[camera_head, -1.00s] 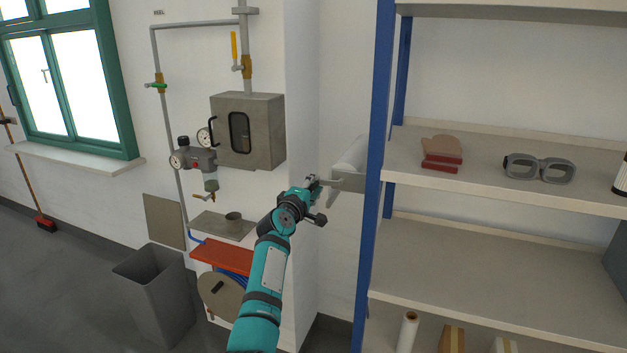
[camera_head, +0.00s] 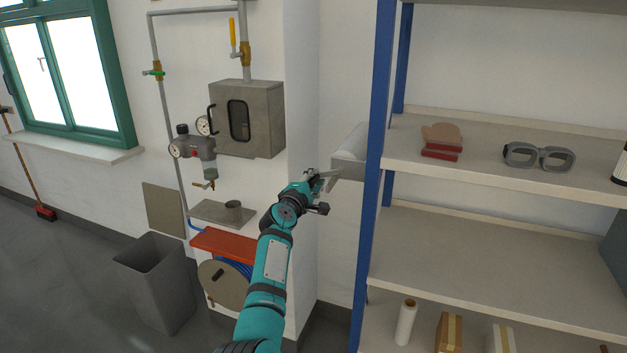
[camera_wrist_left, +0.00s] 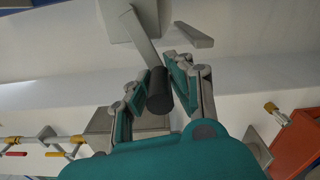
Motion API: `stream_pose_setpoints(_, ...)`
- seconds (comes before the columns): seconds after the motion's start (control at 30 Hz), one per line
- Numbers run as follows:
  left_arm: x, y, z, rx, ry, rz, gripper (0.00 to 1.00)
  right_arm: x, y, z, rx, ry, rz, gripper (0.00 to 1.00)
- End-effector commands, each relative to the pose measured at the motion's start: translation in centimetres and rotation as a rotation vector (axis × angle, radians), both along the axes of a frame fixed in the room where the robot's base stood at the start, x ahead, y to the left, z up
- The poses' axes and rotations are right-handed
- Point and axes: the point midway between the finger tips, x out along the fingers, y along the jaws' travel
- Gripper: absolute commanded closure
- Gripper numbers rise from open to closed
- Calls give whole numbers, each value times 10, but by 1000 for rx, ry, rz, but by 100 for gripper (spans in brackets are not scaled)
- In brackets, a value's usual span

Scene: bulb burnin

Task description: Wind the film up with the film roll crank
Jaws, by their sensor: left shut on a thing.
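The film roll (camera_head: 350,143) is a pale cylinder in a grey wall holder, partly hidden behind the blue shelf post. Its crank has a light grey arm (camera_wrist_left: 142,38) and a dark cylindrical handle (camera_wrist_left: 158,92), both clear in the left wrist view. My left gripper (camera_head: 317,180) is at the crank, just below and left of the roll. In the left wrist view the fingers of my left gripper (camera_wrist_left: 156,84) stand on either side of the dark handle and are shut on it. The handle is too small to make out in the head view. My right gripper is not in view.
The blue shelf post (camera_head: 373,200) stands close right of the gripper. Left of it, a grey cabinet (camera_head: 262,118) and a small wall shelf (camera_head: 213,209) with a cup jut from the wall. A red hose reel cover (camera_head: 223,245) and grey bin (camera_head: 160,290) are lower left.

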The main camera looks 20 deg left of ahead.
Motion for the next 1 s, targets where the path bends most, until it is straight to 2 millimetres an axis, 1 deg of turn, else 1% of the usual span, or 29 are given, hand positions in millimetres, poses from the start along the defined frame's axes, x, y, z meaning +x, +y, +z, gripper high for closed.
stream_pose_setpoints(0.03, -1, -3, -10, 5, 17, -7, 80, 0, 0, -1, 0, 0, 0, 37)
stream_pose_setpoints(0.2, 0, -2, -7, 4, 12, -5, 58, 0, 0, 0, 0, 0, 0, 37)
stream_pose_setpoints(0.23, 0, -2, -6, 3, 10, -5, 56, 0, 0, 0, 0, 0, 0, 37)
stream_pose_setpoints(0.47, 0, -1, -3, 2, 5, -3, 56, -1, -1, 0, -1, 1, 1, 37)
stream_pose_setpoints(0.63, -8, -1, -3, 2, 4, -2, 56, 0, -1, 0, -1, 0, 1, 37)
stream_pose_setpoints(0.77, -22, -1, -4, 2, 4, -2, 56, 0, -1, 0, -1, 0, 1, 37)
stream_pose_setpoints(1.0, -55, 0, -4, 3, 6, -1, 56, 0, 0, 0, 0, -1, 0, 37)
